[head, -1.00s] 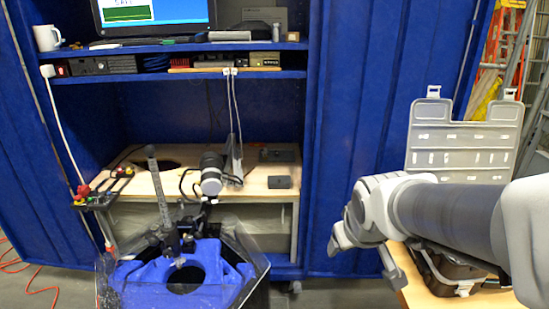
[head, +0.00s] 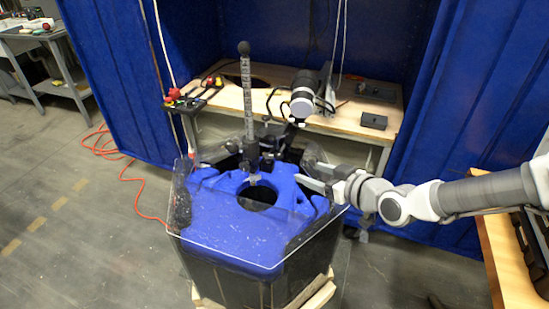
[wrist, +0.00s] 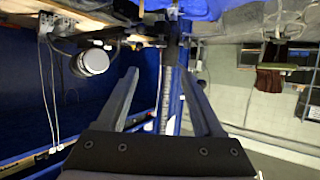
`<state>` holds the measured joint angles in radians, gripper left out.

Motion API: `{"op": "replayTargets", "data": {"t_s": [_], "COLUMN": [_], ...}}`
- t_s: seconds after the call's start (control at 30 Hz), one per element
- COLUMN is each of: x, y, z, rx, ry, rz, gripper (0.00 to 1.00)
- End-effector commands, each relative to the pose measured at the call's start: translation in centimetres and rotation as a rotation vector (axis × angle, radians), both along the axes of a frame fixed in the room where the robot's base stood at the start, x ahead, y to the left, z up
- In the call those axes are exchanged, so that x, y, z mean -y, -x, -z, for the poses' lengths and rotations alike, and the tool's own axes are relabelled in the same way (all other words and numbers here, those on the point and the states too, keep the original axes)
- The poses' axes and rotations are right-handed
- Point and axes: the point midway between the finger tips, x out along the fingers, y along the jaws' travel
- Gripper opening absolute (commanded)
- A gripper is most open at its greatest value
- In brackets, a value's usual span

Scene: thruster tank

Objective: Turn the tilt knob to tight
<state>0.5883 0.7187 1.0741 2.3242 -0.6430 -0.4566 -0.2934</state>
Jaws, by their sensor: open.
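A tall graduated post (head: 247,100) with a black ball on top stands over the blue insert (head: 220,222) of the clear-walled tank. Black bracket parts (head: 268,148) join the post near its base, beside a grey-and-black cylindrical head (head: 303,95). The tilt knob is too small to pick out among these dark parts. My gripper (head: 306,174) is open and reaches in from the right over the tank's right rim, right of the bracket. In the wrist view the spread fingers (wrist: 162,75) hold nothing; the post and bracket (wrist: 172,45) show beyond them, and the cylindrical head (wrist: 90,62) lies left.
A wooden bench (head: 340,122) with a black box (head: 374,121) stands behind the tank. Red and yellow items (head: 195,95) sit on a small black stand at its left. A wooden table (head: 508,265) is at lower right. An orange cable (head: 130,180) lies on open floor at left.

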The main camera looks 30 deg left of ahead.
Motion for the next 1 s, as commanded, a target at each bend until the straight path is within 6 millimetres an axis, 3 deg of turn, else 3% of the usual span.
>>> {"op": "replayTargets", "data": {"t_s": [0.27, 1.0], "x": [-1.9, -12.2], "y": [-0.8, -6.2], "z": [0.7, 5.5], "rx": [0.006, 0.003], "ry": [-0.018, -0.015], "rz": [-0.006, -0.005], "gripper": [0.69, 0.69]}}
